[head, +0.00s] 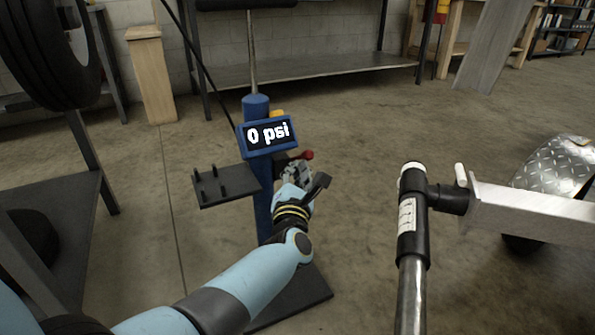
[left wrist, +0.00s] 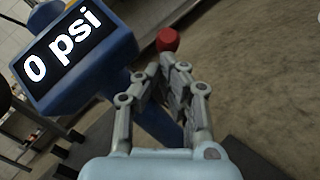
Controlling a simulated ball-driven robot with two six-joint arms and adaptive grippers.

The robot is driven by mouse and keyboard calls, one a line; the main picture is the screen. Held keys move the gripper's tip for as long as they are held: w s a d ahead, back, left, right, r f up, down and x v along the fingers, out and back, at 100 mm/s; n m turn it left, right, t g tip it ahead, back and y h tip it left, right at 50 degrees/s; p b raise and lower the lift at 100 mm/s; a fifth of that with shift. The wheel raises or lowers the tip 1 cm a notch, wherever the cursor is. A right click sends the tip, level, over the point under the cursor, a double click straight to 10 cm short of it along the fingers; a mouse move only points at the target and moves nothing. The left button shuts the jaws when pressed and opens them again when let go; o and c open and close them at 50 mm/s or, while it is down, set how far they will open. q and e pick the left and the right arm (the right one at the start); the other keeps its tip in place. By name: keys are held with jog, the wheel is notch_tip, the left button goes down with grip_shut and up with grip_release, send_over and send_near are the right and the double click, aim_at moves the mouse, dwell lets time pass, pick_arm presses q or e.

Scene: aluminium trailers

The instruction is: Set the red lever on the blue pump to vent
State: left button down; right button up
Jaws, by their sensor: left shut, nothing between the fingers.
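The blue pump (head: 257,110) stands upright in the middle of the head view, with a display reading 0 psi. In the left wrist view the display (left wrist: 68,45) shows large at the upper left. The lever's red knob (head: 306,154) sticks out to the right below the display. In the left wrist view the red knob (left wrist: 167,39) is just beyond my fingertips. My left gripper (head: 296,172) is shut and empty, close beside the pump column and just below the knob. It also shows in the left wrist view (left wrist: 172,66). I cannot tell whether it touches the lever. My right gripper is not visible.
A trailer coupling with a grey jack post (head: 411,290) stands at the right. A dark rack with tyres (head: 60,215) is at the left. A black bracket (head: 225,184) juts left from the pump. A workbench (head: 310,70) is behind; concrete floor between is clear.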

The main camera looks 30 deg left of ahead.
pick_arm(q)
jog(key=v, duration=0.7)
jog(key=shift+a+r, duration=0.15)
jog(key=shift+r, duration=0.45)
dwell(0.4)
